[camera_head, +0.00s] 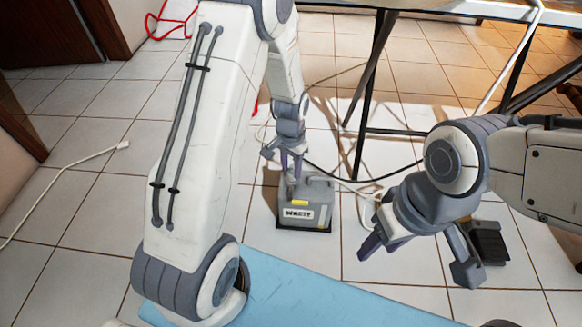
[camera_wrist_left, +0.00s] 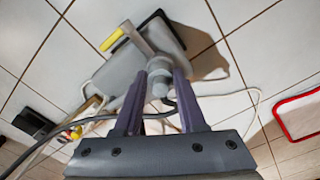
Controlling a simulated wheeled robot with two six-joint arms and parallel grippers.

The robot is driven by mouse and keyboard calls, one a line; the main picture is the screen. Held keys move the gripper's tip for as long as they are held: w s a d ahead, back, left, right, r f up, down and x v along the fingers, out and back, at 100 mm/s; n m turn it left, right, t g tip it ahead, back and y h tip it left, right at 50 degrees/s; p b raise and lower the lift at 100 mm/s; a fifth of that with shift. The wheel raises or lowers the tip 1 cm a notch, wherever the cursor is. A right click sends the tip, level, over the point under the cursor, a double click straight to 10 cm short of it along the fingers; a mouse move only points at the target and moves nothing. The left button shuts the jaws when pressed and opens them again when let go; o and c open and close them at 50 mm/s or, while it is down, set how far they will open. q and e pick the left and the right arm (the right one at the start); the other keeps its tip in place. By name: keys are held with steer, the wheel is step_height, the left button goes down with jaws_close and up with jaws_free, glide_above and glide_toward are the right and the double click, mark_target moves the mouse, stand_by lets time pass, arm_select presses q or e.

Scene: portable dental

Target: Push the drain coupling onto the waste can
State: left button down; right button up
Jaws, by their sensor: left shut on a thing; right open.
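The grey waste can (camera_head: 318,192), with a white label and a yellow part, stands on the tiled floor. Its top and yellow-tipped part also show in the left wrist view (camera_wrist_left: 112,40). My left gripper (camera_head: 290,176) is just above the can's left top. In the left wrist view my left gripper (camera_wrist_left: 160,76) is shut on the grey drain coupling (camera_wrist_left: 159,66), one finger on each side. The coupling's far end is against or very near the can's top fitting; I cannot tell if it is seated. My right gripper (camera_head: 420,262) is open and empty, right of the can.
A dark hose (camera_head: 375,180) runs right from the can area. A white cable (camera_head: 70,182) lies on the left floor. A blue mat (camera_head: 300,295) lies in front. Dark table legs (camera_head: 367,85) stand behind. A black pedal-like object (camera_head: 487,242) is at right.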

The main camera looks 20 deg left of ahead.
arm_select(q)
steer(key=shift+f, duration=0.15)
steer(key=shift+c, duration=2)
jaws_free()
